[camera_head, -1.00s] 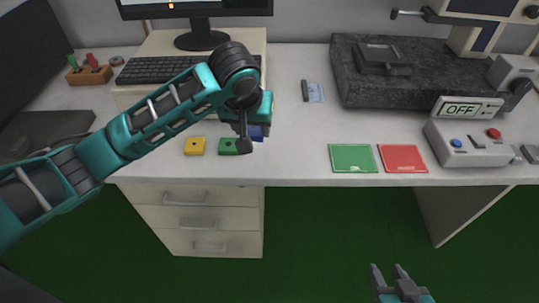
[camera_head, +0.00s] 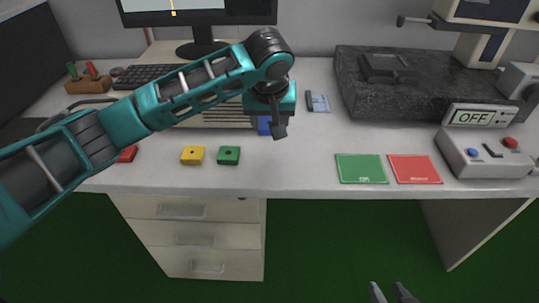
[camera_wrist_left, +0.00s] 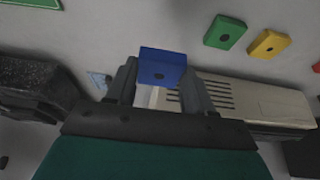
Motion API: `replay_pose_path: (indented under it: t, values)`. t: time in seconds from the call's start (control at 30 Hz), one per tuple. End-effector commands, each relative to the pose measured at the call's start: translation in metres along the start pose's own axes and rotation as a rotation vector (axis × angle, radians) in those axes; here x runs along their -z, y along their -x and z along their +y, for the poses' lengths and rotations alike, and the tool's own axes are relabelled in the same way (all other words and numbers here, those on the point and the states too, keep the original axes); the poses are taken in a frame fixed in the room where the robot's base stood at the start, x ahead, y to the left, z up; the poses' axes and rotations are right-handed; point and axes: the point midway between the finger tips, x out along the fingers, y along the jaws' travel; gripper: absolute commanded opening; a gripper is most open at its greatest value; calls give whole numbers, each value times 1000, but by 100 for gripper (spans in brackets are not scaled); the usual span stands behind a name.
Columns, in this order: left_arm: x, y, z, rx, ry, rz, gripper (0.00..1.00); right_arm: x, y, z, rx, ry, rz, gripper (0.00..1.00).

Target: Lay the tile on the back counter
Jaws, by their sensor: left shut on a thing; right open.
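A blue tile (camera_head: 264,126) is held by my left gripper (camera_head: 277,132) over the counter (camera_head: 300,170). In the left wrist view, the blue tile (camera_wrist_left: 163,66) sits between the two fingers, which are shut on it. In the head view my arm partly hides the tile. A green tile (camera_head: 228,155), a yellow tile (camera_head: 193,155) and a red tile (camera_head: 127,153) lie near the counter's front edge, left of the held tile. My right gripper (camera_head: 393,292) is open and empty at the bottom edge, in front of the counter.
A green card (camera_head: 361,168) and a red card (camera_head: 415,169) lie on the right front. A beige case (camera_head: 215,112) is behind my left arm. The counter's middle is clear.

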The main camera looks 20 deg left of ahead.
Motion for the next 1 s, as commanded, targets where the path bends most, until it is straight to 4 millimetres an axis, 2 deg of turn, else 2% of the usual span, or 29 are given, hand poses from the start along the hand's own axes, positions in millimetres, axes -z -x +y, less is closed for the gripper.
replay_pose_path:
  t: [0.03,0.13,0.43,0.63,1.0]
  values:
    - [-6,-15,-1,3,0,-2,22,-1,-3,-1,3,0,4,43]
    - [-13,-32,-1,1,0,0,22,0,-4,-1,3,0,9,43]
    - [-23,-55,-1,1,0,-1,22,-6,-7,0,3,-1,8,43]
    - [-34,-82,-1,2,-1,1,22,-15,-12,0,2,-3,3,43]
    - [-36,-86,0,0,0,0,22,-14,-10,-1,0,-9,1,43]
